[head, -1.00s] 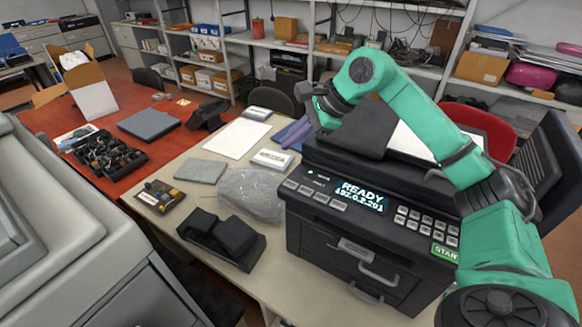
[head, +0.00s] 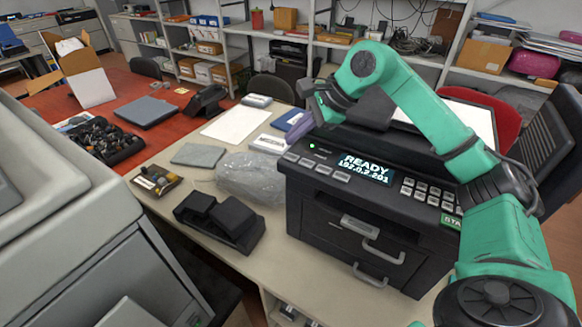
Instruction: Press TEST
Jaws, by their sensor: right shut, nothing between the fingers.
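The black printer (head: 345,225) stands on the light table, and its lit display (head: 367,168) reads READY with a line of numbers below. A row of grey buttons (head: 323,168) lies left of the display, with a small green light (head: 311,146) above it. The button labels are too small to read, so I cannot tell which one is TEST. My right gripper (head: 322,112) is shut and empty, above and behind the button row, apart from the buttons as far as I can see. Its fingertips are partly hidden by its own body. My left gripper is not in view.
A grey keypad (head: 427,193) and a green START label (head: 451,221) are at the panel's right. A clear plastic bag (head: 250,177) lies against the printer's left side. A black two-part holder (head: 220,220) stands at the table's front left.

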